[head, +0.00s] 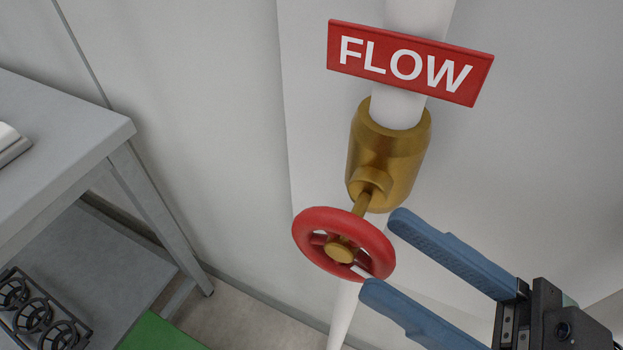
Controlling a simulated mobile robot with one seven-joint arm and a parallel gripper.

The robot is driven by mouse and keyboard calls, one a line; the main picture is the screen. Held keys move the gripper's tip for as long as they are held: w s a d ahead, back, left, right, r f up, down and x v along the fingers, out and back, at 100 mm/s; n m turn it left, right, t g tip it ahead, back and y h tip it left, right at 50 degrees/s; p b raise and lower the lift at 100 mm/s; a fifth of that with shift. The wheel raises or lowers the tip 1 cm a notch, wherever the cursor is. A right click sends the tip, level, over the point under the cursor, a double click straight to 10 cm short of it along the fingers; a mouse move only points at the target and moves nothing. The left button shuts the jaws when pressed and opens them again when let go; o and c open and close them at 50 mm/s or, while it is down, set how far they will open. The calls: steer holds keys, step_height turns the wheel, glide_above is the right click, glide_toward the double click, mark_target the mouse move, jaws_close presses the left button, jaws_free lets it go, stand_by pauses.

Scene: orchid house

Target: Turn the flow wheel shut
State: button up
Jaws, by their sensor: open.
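The red flow wheel (309,226) sits on a brass stem in front of the brass valve body (387,155) on a white vertical pipe (419,18). A red sign reading FLOW (409,62) is fixed to the pipe above the valve. My gripper (378,254) comes in from the lower right with its two blue fingers apart. The fingertips are close to the wheel's right rim, one above and one below it in the picture. Nothing is held between them. I cannot tell whether either finger touches the rim.
A grey table (60,150) stands at the left, with a lower shelf (112,255). A black rack with round holders (40,315) is at the lower left, beside a green surface (160,335). The pale wall is close behind the pipe. Open space lies between table and wheel.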

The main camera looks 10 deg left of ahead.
mark_target(324, 212)
steer(key=b+x, duration=0.1)
steer(key=x, duration=0.7)
steer(key=shift+w+a+r, duration=0.1)
steer(key=shift+a, duration=0.2)
jaws_close()
